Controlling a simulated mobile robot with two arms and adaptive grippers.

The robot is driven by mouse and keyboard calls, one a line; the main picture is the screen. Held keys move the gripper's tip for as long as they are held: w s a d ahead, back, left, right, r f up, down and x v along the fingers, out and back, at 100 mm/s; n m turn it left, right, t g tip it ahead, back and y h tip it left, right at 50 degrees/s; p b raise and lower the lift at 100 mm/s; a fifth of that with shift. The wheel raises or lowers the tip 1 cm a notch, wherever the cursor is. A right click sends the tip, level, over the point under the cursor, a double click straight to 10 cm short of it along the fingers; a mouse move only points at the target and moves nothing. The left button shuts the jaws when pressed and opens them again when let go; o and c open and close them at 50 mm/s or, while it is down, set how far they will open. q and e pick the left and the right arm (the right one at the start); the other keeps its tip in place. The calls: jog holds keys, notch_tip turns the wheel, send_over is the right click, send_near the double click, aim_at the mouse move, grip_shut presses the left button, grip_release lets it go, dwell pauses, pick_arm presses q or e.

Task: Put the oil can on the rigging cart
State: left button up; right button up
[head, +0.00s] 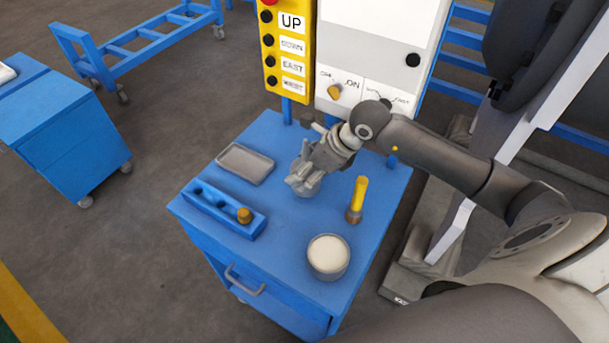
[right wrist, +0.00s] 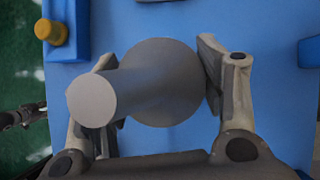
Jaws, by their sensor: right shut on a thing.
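My right gripper (head: 303,183) is over the top of a blue cart (head: 285,225), near its middle. In the right wrist view my right gripper (right wrist: 160,85) has its fingers on either side of a grey thing with a wide round body (right wrist: 168,82) and a narrower spout-like part, which looks like the oil can. In the head view the oil can (head: 312,189) is mostly hidden by the fingers. I cannot tell whether its base touches the cart top. My left gripper is not in view.
On the cart are a grey tray (head: 245,164), a blue holder (head: 215,207) with a brass-coloured piece, a yellow-handled tool (head: 357,196) and a round tin (head: 328,257). A yellow control box (head: 289,50) stands behind. Another blue cart (head: 60,135) stands left.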

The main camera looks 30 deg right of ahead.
aim_at(305, 178)
notch_tip(305, 178, down, 3)
jog(key=shift+f+p, duration=0.1)
jog(key=shift+p, duration=0.3)
jog(key=shift+f, duration=0.1)
jog(key=o, duration=0.9)
jog(key=shift+c, duration=0.2)
jog(key=shift+o, duration=1.1)
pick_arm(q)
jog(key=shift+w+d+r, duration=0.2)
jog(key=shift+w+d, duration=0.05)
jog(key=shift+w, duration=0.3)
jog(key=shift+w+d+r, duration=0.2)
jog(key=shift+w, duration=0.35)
pick_arm(e)
jog(key=shift+o, duration=0.4)
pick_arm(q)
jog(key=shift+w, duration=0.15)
